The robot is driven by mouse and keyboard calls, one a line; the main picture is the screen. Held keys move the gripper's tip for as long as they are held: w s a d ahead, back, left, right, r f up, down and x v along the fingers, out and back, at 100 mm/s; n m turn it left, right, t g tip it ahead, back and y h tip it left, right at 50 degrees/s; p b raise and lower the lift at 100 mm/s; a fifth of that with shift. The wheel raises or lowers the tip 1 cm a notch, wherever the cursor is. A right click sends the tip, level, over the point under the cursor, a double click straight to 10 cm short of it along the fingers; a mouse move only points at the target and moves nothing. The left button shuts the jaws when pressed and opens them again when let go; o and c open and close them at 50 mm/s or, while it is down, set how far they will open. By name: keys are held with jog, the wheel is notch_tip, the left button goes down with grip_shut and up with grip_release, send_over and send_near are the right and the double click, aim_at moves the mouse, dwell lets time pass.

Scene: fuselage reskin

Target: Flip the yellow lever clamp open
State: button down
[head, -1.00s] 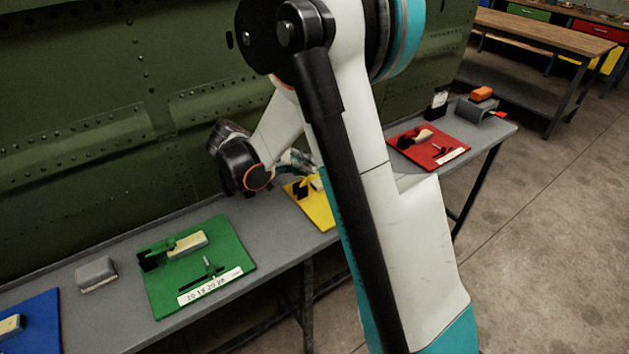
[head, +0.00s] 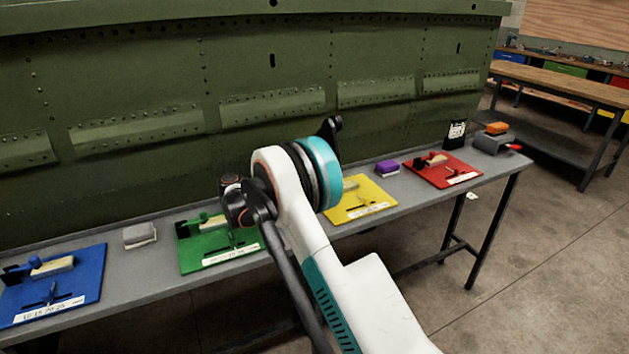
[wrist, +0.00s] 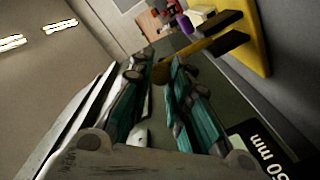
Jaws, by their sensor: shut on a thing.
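The yellow board (head: 372,196) lies on the grey bench, partly hidden behind my arm in the head view. In the wrist view the yellow board (wrist: 256,40) is at the upper right, with the yellow lever (wrist: 193,49) and dark clamp bars beside it. My gripper (wrist: 162,70) has its teal-sided fingers around the lever's rounded end and is shut on it. In the head view my arm hides my gripper and most of the clamp.
A green board (head: 195,265), a blue board (head: 85,290) and a red board (head: 463,168) lie along the bench. A purple block (head: 387,167) sits between yellow and red, and a grey block (head: 139,236) between blue and green. The green riveted panel (head: 150,80) rises behind.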

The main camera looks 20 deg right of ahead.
jog(key=shift+a+f, duration=0.1)
dwell(0.5)
jog(key=c, duration=1.5)
grip_release()
jog(key=shift+o, duration=0.2)
jog(key=a, duration=1.2)
jog(key=shift+s, duration=0.2)
